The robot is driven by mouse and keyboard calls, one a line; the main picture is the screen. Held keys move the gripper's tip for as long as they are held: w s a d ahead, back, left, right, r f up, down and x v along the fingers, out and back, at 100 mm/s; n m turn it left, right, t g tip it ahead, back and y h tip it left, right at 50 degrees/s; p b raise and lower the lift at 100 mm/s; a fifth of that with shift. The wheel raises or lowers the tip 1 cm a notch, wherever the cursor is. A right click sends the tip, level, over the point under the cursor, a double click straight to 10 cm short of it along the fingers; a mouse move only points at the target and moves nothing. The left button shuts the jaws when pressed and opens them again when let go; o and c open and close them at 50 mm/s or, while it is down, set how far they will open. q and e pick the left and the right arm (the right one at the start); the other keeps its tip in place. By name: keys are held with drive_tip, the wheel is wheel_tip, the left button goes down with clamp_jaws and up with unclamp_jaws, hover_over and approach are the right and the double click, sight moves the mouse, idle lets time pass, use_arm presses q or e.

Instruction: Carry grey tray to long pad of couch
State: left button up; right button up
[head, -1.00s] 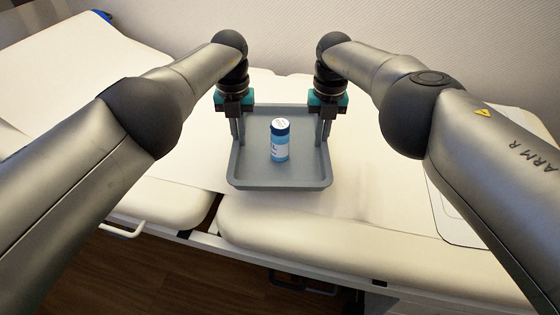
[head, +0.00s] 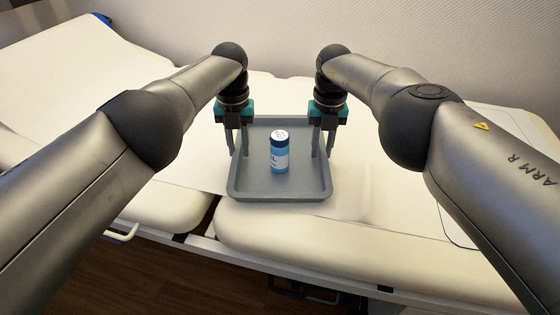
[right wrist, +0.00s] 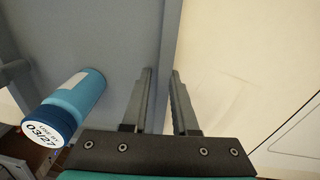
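The grey tray (head: 280,197) is in the middle of the head view, over the cream couch, and looks about level. A blue bottle (head: 279,155) with a white-topped cap stands upright in it. My left gripper (head: 240,145) is shut on the tray's left wall. I cannot tell whether the tray's underside touches the couch.
The couch's long pad (head: 370,235) spreads below and right of the tray. A gap parts it from another pad (head: 170,215) at left. A raised backrest (head: 75,60) is at far left. A flat, dark-outlined sheet (head: 455,220) lies at right. A wall stands behind.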

use_arm(q)
drive_tip(key=shift+o, duration=0.4)
use_arm(e)
drive_tip(key=shift+o, duration=0.4)
use_arm(q)
wheel_tip(320, 180, up, 12)
use_arm(e)
wheel_tip(320, 180, up, 12)
idle(0.6)
use_arm(q)
drive_tip(key=shift+d, duration=0.1)
drive_tip(key=shift+r, duration=0.1)
use_arm(e)
drive_tip(key=shift+r, duration=0.1)
